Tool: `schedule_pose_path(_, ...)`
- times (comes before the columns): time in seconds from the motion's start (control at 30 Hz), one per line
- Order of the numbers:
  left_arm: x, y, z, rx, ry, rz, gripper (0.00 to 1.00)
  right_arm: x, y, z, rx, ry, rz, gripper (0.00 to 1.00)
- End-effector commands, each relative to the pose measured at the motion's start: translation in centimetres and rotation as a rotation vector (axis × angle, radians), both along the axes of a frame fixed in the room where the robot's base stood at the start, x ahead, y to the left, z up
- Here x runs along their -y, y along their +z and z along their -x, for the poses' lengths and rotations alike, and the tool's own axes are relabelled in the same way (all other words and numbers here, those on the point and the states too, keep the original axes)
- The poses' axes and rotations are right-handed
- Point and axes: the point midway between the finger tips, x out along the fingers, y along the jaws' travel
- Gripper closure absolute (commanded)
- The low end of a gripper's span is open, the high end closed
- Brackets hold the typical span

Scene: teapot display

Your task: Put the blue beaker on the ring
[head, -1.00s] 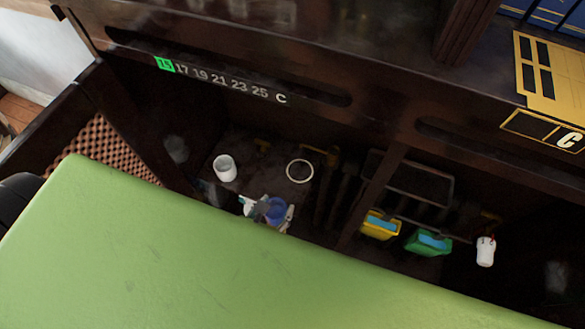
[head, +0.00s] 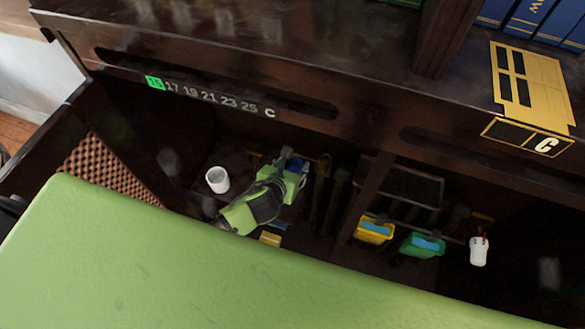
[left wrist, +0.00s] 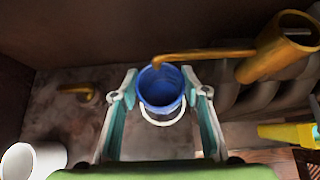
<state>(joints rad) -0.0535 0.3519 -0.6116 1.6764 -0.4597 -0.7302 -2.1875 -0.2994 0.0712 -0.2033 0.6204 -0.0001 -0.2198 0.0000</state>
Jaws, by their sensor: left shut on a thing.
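The blue beaker (head: 292,164) is held in my left gripper (head: 291,175) inside the dark cabinet. In the left wrist view the beaker (left wrist: 160,86) sits between the two fingertips of the gripper (left wrist: 160,92), which are closed on its sides. The white ring (left wrist: 164,121) shows just below the beaker in that picture, its near arc curving past the beaker's lower edge. The rest of the ring is hidden behind the beaker. I cannot tell whether the beaker touches it. In the head view the gripper covers the ring. My right gripper is not in view.
A white cup (head: 217,180) stands left of the gripper and shows in the left wrist view (left wrist: 32,162). A brass spout (left wrist: 200,55) reaches close to the beaker's rim. A yellow bin (head: 374,232), a green bin (head: 421,246) and a white container (head: 478,251) are to the right.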

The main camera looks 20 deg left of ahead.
Motion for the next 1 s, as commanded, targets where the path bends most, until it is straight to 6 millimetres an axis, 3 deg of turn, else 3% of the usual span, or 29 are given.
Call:
schedule_pose_path(0.1, 0.0, -1.9, 0.2, -0.004, 0.002, 0.001, 0.83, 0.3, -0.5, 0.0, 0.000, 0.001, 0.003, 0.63)
schedule_pose_path(0.53, 0.0, -2.5, 0.1, -0.001, 0.000, -0.002, 0.83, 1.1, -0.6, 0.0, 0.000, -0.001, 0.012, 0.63)
schedule_pose_path(0.57, 0.0, -2.5, 0.2, -0.002, 0.000, -0.002, 0.53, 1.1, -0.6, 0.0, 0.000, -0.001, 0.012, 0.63)
schedule_pose_path(1.0, 0.0, -1.9, 0.5, -0.002, -0.001, -0.001, 0.51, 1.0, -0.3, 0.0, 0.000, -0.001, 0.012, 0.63)
